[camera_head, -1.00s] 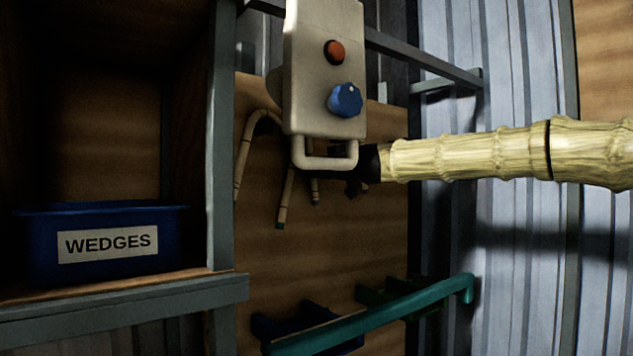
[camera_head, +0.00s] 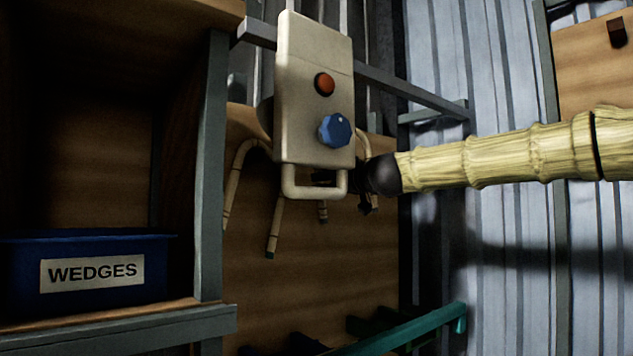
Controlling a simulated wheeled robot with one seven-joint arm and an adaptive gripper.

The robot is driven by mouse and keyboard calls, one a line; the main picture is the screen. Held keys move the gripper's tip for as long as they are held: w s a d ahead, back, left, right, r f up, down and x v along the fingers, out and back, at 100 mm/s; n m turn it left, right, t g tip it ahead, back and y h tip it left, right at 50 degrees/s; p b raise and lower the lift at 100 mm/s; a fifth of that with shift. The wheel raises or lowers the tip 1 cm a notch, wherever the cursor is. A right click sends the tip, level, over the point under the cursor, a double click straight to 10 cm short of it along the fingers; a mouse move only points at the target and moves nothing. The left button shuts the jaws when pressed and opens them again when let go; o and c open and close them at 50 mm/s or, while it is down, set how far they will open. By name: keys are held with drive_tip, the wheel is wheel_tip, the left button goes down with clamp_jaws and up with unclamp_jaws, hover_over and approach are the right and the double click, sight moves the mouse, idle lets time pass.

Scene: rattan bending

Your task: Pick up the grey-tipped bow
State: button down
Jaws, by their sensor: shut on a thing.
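My gripper (camera_head: 366,200) is a small dark shape just right of the pale control box, at the end of my bamboo-like arm. It is shut on a bow, of which a short rattan leg (camera_head: 323,209) shows below the box's handle. Its tip is dark, and I cannot tell its exact colour. Further left, a bent rattan piece (camera_head: 231,191) and a straight leg with a dark greenish tip (camera_head: 272,232) hang in front of the wooden board. Their upper joining is hidden.
The pale control box (camera_head: 313,90), with a red button and a blue knob, hangs in front of the board (camera_head: 320,290). A blue bin labelled WEDGES (camera_head: 150,275) stands on the left shelf. A green bar (camera_head: 420,328) crosses below. Corrugated wall lies behind on the right.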

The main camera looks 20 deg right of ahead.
drive_tip(key=d+p+v, duration=0.1)
drive_tip(key=p+v, duration=0.8)
drive_tip(key=v, duration=0.2)
drive_tip(key=shift+s+d, duration=0.15)
drive_tip(key=shift+d, duration=0.05)
idle(0.8)
